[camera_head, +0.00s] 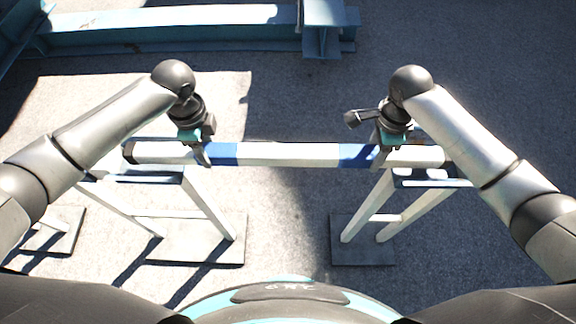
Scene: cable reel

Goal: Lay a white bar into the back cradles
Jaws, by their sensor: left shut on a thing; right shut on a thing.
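The white bar (290,154) with two blue bands runs level from left to right across the middle of the head view. My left gripper (203,155) is shut on the bar at the left blue band. My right gripper (380,155) is shut on it at the right blue band. Below and just in front of the bar are the tops of a left stand (150,178) and a right stand (432,182). I cannot tell whether the bar touches them. No back cradle is clearly visible; the arms and bar hide part of the stand tops.
The stands have white legs on dark-edged base plates, one at left (200,240) and one at right (362,240). A blue-grey steel beam (170,30) lies on the ground at the back. The asphalt between the stands is clear.

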